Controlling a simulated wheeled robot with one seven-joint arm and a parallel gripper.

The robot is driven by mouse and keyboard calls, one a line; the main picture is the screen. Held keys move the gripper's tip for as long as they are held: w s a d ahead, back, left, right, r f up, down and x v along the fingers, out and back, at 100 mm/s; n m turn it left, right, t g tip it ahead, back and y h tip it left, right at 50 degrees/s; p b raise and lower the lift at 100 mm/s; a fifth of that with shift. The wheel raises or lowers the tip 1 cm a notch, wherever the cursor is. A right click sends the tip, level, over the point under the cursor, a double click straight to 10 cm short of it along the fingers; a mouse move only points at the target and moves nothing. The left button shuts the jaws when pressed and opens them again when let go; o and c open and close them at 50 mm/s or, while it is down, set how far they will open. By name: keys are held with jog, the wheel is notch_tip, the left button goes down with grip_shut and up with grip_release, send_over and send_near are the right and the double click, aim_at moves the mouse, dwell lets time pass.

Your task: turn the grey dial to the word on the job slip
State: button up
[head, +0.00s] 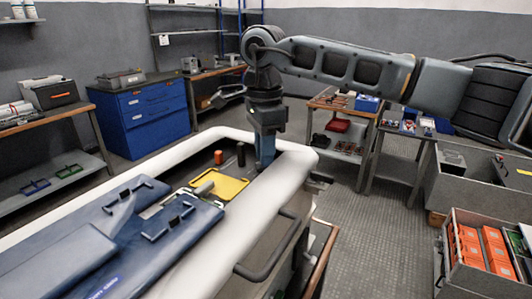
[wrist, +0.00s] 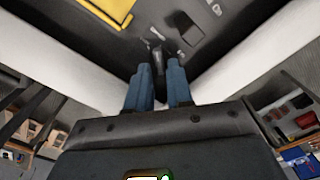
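My gripper (head: 265,165) points down inside the back right corner of the white-rimmed machine (head: 205,292). In the wrist view its two blue fingers (wrist: 158,72) stand a narrow gap apart. A small dark grey part (wrist: 155,48), perhaps the grey dial, lies at and between the fingertips. I cannot tell whether the fingers touch it. The dial's pointer and any words around it cannot be made out. A small white paper (head: 164,40) hangs on the back shelf; I cannot tell whether it is the job slip, and no writing on it is legible.
A yellow sheet (head: 226,188) lies in the open bay, left of my gripper. A black post (head: 241,154), an orange block (head: 218,157) and a grey cylinder (head: 204,188) are near it. Blue covers (head: 140,240) lie over the machine's front left. A grey handle (head: 275,250) sticks out at right.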

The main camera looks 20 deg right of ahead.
jog(key=shift+f, duration=0.6)
grip_shut()
